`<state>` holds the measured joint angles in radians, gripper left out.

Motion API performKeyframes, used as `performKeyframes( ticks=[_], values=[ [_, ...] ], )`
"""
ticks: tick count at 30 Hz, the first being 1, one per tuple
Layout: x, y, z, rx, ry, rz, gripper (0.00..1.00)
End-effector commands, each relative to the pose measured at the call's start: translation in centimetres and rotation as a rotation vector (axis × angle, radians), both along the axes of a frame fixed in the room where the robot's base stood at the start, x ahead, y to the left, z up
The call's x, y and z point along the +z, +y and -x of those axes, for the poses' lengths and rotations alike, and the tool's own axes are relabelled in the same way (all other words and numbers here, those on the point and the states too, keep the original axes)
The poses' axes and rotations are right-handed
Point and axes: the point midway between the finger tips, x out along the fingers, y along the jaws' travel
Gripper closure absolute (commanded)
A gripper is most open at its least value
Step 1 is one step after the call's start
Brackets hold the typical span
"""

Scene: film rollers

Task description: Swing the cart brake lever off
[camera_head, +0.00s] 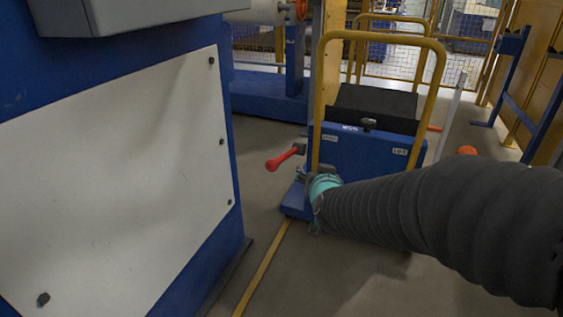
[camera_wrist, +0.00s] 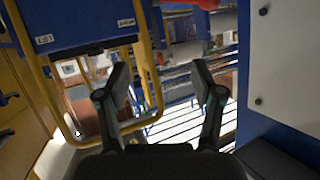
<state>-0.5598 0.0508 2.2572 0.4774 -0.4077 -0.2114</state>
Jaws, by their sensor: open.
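The cart (camera_head: 365,150) has a blue box body, a dark top and a yellow tube handle. A red-handled lever (camera_head: 283,160) sticks out from its left side, its red end pointing left and slightly down. My gripper (camera_head: 322,187) is just below and right of this lever in the head view, its fingers mostly hidden by my dark sleeved arm. In the wrist view my gripper (camera_wrist: 163,85) is open with nothing between its fingers. A red part (camera_wrist: 203,4), apparently the lever, is cut off at the top edge, beyond the fingertips. The cart's blue panel (camera_wrist: 75,22) is at upper left.
A blue machine with a white panel (camera_head: 120,180) stands close on the left. A yellow floor line (camera_head: 262,268) runs towards the cart. An orange-red knob (camera_head: 467,150) shows above my arm. Mesh fencing (camera_head: 405,62) stands behind. Open floor lies between machine and cart.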

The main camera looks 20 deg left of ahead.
Motion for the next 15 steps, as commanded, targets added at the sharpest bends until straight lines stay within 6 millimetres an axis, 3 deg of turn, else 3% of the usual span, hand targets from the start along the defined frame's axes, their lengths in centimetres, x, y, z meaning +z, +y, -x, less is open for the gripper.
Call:
performKeyframes(
  ticks=[1,6,9,15],
  values=[
    [-1.4,2.1,-0.5,-0.001,-0.028,0.0,0.33],
    [-4.5,7.4,-1.6,-0.043,-0.164,0.003,0.33],
    [-6.3,9.8,-1.5,-0.072,-0.239,0.015,0.33],
    [-8.7,12.6,-0.4,-0.118,-0.352,0.042,0.33]
  ],
)
